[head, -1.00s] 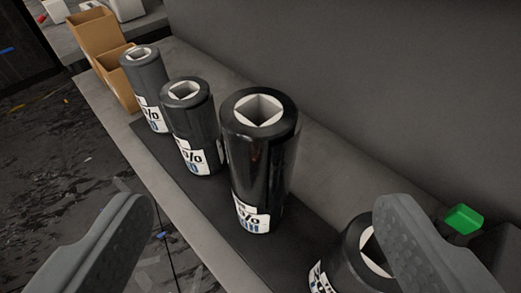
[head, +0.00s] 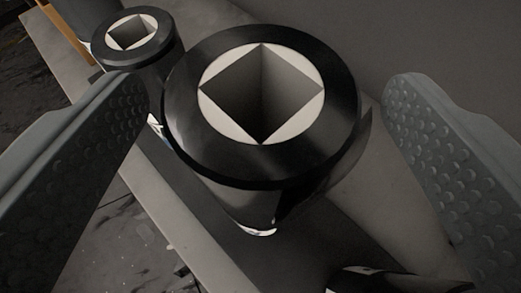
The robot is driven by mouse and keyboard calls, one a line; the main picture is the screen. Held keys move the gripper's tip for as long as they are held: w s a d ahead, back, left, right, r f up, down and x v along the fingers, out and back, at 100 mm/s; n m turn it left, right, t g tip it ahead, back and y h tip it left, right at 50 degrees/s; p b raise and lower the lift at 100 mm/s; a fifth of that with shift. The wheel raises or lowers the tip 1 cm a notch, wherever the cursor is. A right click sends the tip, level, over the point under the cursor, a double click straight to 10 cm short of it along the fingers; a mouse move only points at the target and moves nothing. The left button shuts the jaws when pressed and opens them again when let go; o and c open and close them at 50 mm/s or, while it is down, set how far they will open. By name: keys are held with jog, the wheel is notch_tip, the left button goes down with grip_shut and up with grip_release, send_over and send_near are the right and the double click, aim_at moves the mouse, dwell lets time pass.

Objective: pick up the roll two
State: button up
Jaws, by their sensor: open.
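A large glossy black roll (head: 262,165) stands upright in the middle of the head view, with a white square-holed core in its top. My gripper (head: 275,95) is open, with one textured finger at the left and one at the right. The roll's top sits between the two fingers, with a gap on the right side. The left fingertip is close to the roll's left edge in the picture; I cannot tell whether it touches. No number shows on the roll, and its label is almost wholly hidden.
A second dark roll (head: 136,70) stands just behind at the upper left, close to the left fingertip. Part of another black roll (head: 385,281) shows at the bottom right. The rolls stand on a dark mat (head: 215,225) on a grey ledge along a wall (head: 430,40).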

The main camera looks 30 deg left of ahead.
aim_at(262, 82)
jog(key=shift+x, duration=1.85)
jog(key=shift+f, duration=0.15)
jog(key=c, duration=1.7)
